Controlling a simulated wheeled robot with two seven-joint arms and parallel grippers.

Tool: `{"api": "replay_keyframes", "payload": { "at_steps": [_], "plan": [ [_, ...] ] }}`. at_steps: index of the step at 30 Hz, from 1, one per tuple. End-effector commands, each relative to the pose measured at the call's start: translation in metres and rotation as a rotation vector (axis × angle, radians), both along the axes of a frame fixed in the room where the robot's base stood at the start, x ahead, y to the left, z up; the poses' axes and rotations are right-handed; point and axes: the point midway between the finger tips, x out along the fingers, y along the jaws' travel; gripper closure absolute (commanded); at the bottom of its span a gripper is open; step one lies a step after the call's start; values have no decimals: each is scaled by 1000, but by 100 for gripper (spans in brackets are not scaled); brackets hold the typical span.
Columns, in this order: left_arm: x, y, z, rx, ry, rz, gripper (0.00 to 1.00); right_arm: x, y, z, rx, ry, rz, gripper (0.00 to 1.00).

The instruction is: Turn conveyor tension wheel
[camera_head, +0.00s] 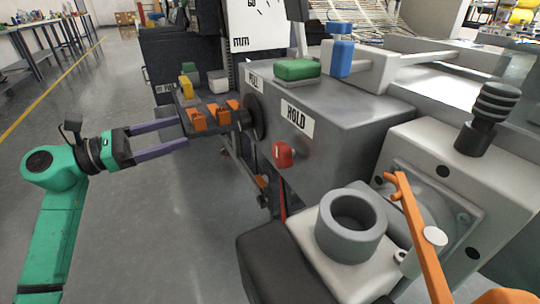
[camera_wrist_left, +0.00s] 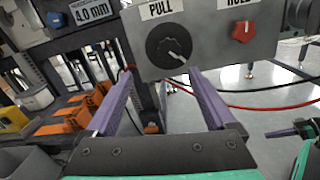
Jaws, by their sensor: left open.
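A black round wheel (camera_head: 253,117) sits on the grey machine's side below a PULL label, seen nearly edge-on in the head view. The left wrist view shows the wheel (camera_wrist_left: 168,46) face-on with a light pointer. I cannot tell for sure that it is the tension wheel. My left gripper (camera_head: 184,132) is open and empty, its purple fingers pointing toward the wheel but apart from it. In the left wrist view, the fingers (camera_wrist_left: 160,75) stand on either side below the wheel. Part of a purple finger and green hand, seemingly my right gripper (camera_wrist_left: 287,133), shows at the lower right.
A red knob (camera_head: 283,154) is below the HOLD label, also in the left wrist view (camera_wrist_left: 243,31). Orange parts (camera_head: 196,119) lie on a dark rack left of the wheel. Red hoses (camera_wrist_left: 245,106) run below the machine. Clear floor (camera_head: 150,215) lies around my left arm.

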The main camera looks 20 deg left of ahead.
Motion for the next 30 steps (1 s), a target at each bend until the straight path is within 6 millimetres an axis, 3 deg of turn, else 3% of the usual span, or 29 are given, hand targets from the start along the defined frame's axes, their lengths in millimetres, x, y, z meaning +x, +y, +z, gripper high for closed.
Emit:
{"api": "replay_keyframes", "payload": {
  "at_steps": [1, 3, 7, 21, 30],
  "plan": [
    [-6, -7, -9, 73, -24, -14, 11, 1, 3, -4, 17, -14, -1, 100],
    [-8, -13, -5, 122, -39, -25, 11, 2, 5, 4, 27, -24, -2, 100],
    [4, -24, -1, 123, -40, -27, 11, 2, 5, 7, 29, -26, -3, 100],
    [90, -99, 1, 111, -39, -25, 11, 3, 4, 6, 29, -27, -4, 100],
    [100, -108, -2, 112, -35, -24, 11, 2, 4, 6, 27, -23, -2, 100]
  ]
}}
